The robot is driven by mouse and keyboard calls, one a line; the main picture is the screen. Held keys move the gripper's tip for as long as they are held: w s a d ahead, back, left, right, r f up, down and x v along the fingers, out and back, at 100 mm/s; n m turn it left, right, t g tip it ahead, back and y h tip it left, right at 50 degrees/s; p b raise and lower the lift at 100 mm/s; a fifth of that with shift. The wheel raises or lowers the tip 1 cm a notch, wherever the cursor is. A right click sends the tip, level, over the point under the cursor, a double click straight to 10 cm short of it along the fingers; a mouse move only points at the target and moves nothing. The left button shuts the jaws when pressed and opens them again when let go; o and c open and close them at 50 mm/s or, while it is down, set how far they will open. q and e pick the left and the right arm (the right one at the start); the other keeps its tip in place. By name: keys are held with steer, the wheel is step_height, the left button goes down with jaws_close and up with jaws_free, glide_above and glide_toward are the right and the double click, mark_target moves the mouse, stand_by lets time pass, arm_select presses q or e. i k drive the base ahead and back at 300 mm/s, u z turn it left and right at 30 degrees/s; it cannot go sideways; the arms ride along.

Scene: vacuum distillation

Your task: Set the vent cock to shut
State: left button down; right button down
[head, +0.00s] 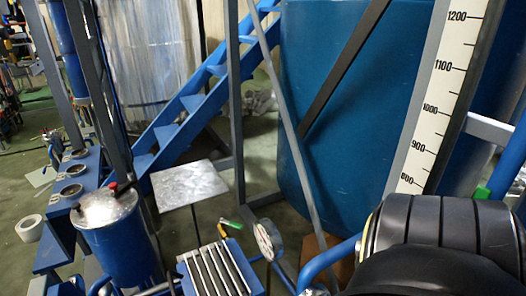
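A small valve with a green lever (233,224) and a yellowish body stands beside the round pressure gauge (266,240), low in the middle of the head view. A second green handle (482,193) shows at the right, on or near a blue pipe, just above my black ribbed arm part. I cannot tell which of the two is the vent cock, nor read its setting. Neither gripper's fingers are in view.
A blue canister (118,247) with a shiny top stands at the lower left. A ribbed metal block (213,272) lies at the bottom. A large blue tank (345,110), a white scale (440,95), blue stairs (190,103) and slanting struts fill the back.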

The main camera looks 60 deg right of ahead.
mark_target(238, 226)
steer(key=z, duration=1.9)
